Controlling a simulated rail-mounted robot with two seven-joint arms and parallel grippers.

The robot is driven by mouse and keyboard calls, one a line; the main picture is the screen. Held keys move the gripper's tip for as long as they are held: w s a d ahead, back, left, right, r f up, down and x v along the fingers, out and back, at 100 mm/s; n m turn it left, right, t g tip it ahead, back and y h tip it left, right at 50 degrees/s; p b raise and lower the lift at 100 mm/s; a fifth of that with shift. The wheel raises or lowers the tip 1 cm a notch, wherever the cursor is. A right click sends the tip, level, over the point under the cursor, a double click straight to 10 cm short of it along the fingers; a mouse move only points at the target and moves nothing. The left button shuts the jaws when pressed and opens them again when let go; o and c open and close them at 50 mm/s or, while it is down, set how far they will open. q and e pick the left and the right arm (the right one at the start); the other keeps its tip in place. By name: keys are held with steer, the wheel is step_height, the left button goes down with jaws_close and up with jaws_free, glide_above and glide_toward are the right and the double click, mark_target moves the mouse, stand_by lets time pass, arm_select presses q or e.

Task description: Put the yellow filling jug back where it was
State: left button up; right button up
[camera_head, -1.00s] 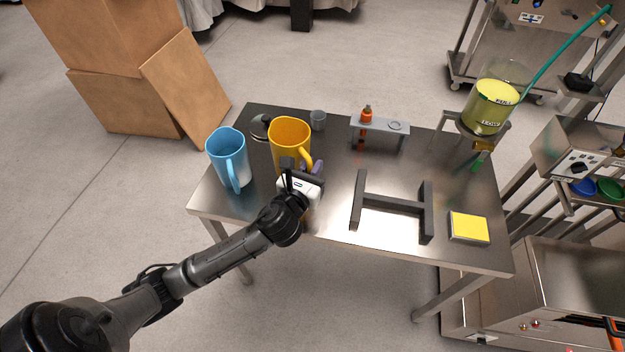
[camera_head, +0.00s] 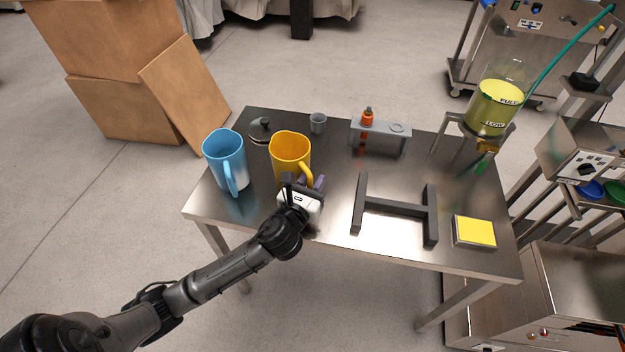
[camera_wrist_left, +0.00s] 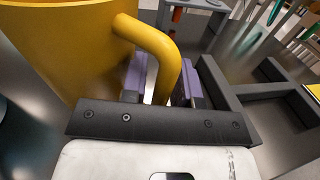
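The yellow filling jug (camera_head: 288,152) is upright at the left part of the steel table (camera_head: 330,222), just right of the blue jug (camera_head: 226,162). My left gripper (camera_head: 303,187) is at the jug's near side, its fingers on either side of the handle. In the left wrist view the handle (camera_wrist_left: 160,55) passes down between the purple finger pads (camera_wrist_left: 162,82), close against them, so the gripper looks shut on it. The jug's base is partly hidden behind my gripper; I cannot tell whether it touches the table. My right gripper is not in view.
A dark lidded item (camera_head: 260,130) and grey cup (camera_head: 318,123) stand behind the jugs. A small grey rack (camera_head: 382,130) holds an orange-topped bottle (camera_head: 367,118). A dark H-shaped frame (camera_head: 395,208) and yellow pad (camera_head: 474,231) lie to the right. A hopper (camera_head: 494,108) stands at the table's right.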

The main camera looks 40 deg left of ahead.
arm_select(q)
steer(key=shift+o, duration=0.9)
